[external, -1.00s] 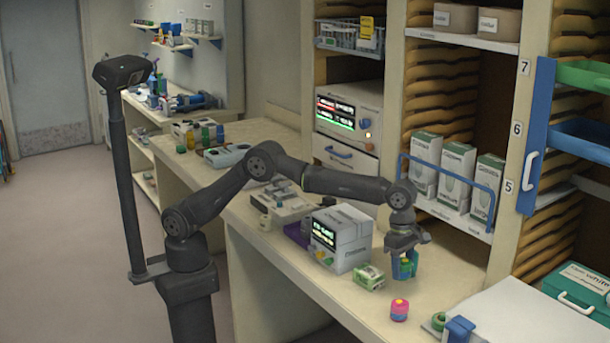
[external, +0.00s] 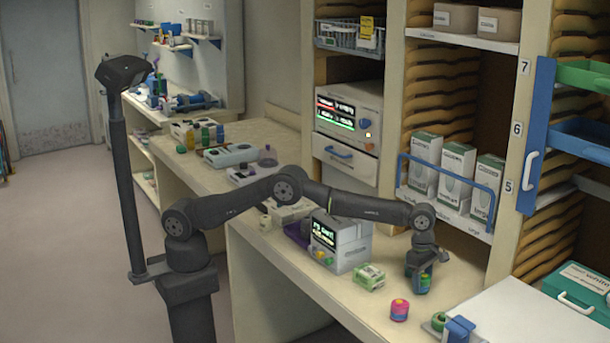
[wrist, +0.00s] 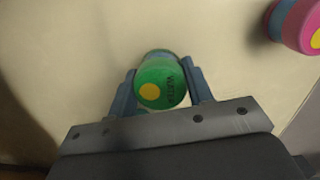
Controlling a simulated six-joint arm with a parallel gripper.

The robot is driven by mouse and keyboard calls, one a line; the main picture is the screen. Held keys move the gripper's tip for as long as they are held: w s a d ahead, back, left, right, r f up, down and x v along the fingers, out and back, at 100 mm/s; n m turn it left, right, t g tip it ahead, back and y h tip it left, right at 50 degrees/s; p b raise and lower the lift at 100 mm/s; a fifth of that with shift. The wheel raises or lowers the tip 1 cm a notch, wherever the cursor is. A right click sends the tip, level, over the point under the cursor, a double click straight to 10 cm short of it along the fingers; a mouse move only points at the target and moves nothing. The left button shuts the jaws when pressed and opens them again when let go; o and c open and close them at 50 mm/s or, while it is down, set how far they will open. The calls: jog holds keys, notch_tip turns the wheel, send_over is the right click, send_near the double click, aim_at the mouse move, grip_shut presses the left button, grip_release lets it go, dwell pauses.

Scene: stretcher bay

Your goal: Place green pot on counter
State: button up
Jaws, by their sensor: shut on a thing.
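The green pot (wrist: 160,84) sits between the two blue fingers of my gripper (wrist: 158,92) in the wrist view, with a yellow dot on its top. In the external view the green pot (external: 425,282) shows low between the fingers, at or just above the counter (external: 345,300). I cannot tell whether its base touches the surface. My gripper (external: 418,283) is shut on the pot and points down. The fingers hide part of the pot's sides.
A small green-white box (external: 369,277) lies left of my gripper, beside a larger box (external: 347,243). A green roll (external: 438,321) is to the right.

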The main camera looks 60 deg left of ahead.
jog(key=shift+f, duration=0.25)
jog(key=o, duration=1)
jog(key=shift+r, duration=0.1)
notch_tip(320, 180, up, 12)
jog(key=a, duration=0.1)
jog(key=shift+s+a, duration=0.15)
jog(key=shift+a, duration=0.05)
